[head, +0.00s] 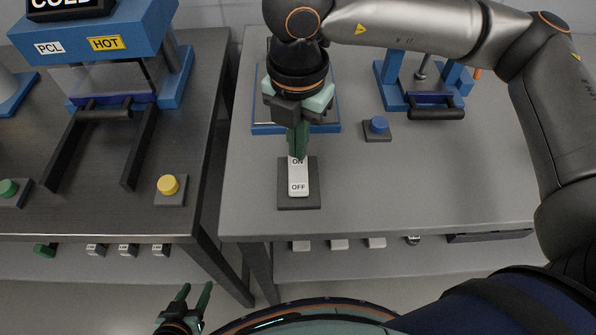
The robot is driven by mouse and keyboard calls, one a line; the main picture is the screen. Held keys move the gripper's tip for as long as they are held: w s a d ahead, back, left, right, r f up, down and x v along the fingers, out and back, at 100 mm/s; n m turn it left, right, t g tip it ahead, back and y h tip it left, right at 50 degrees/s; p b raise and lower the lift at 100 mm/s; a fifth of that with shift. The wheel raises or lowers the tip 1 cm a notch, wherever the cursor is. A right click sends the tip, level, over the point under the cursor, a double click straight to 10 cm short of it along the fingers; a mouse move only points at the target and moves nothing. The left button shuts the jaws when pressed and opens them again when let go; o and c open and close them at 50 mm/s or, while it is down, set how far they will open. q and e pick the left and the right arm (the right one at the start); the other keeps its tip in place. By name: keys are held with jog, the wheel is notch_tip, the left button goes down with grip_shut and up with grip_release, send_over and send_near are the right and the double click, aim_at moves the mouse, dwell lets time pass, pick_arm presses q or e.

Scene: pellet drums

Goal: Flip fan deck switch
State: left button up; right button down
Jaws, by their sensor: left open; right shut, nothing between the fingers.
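The switch (299,188) is a white rocker on a dark square base, near the front of the right table. Its ON end is at the back and its OFF end is at the front. My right gripper (298,155) points down over the ON end with its green fingers shut and empty. The fingertips look to be at or just above the ON end; I cannot tell if they touch. They partly cover that end. My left gripper (196,290) is open and empty, low in front of the tables.
A blue-framed device (264,128) stands behind the switch, partly hidden by my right arm. A blue button (377,125) and a blue press (390,88) are to its right. The left table holds a HOT press (106,43) and a yellow button (168,185). A gap separates the tables.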

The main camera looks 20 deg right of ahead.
aim_at(298, 162)
dwell(0.4)
jog(key=shift+f+b, duration=1.1)
jog(key=shift+b, duration=0.05)
dwell(0.5)
jog(key=shift+r, duration=0.1)
jog(key=shift+r+p, duration=1.95)
jog(key=shift+r, duration=1.5)
